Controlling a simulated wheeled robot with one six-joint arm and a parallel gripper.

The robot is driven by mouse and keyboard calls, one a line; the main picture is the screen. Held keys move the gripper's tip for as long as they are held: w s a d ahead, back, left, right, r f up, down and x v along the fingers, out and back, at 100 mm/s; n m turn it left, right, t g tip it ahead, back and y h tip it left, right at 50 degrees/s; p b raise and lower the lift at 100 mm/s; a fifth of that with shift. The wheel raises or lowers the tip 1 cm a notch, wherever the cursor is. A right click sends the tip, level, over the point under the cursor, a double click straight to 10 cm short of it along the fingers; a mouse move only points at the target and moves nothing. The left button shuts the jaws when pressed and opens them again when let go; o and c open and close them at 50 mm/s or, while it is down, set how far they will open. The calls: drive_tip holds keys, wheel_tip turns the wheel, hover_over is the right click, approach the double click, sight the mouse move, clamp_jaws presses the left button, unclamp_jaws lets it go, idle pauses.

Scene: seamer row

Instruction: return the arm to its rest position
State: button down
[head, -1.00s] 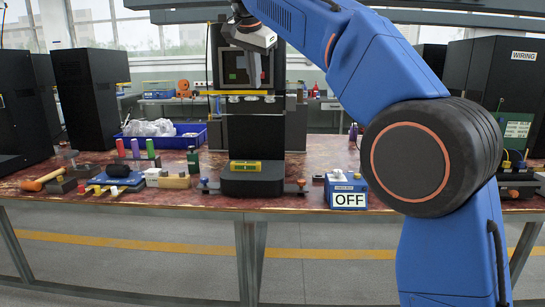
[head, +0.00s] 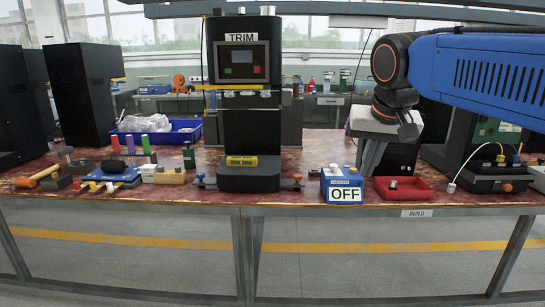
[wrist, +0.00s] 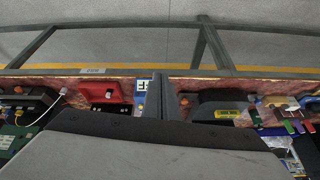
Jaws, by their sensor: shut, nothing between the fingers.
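My blue arm reaches in from the right in the head view. My gripper (head: 368,162) hangs in front of the dark cabinets at the right, pointing down above the bench, behind the red tray in the picture. It is shut and holds nothing. In the wrist view my gripper (wrist: 165,84) shows its two fingers side by side, together, over an upside-down view of the bench. No mark of the arm's rest position shows.
The bench (head: 330,215) holds a black TRIM machine (head: 249,120), a blue OFF box (head: 342,186), a red tray (head: 402,190), a blue bin (head: 185,132) and several small tools at left. Dark cabinets (head: 88,97) stand at left. Air above the OFF box is clear.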

drive_tip(key=s+d+f+n, duration=0.1)
drive_tip(key=s+d+f, duration=0.2)
drive_tip(key=s+f, duration=0.7)
drive_tip(key=s+d+f+n, duration=0.1)
drive_tip(key=s+d+f, duration=0.3)
drive_tip(key=s+f, duration=0.6)
wheel_tip(320, 180, down, 5)
drive_tip(key=shift+r, duration=0.2)
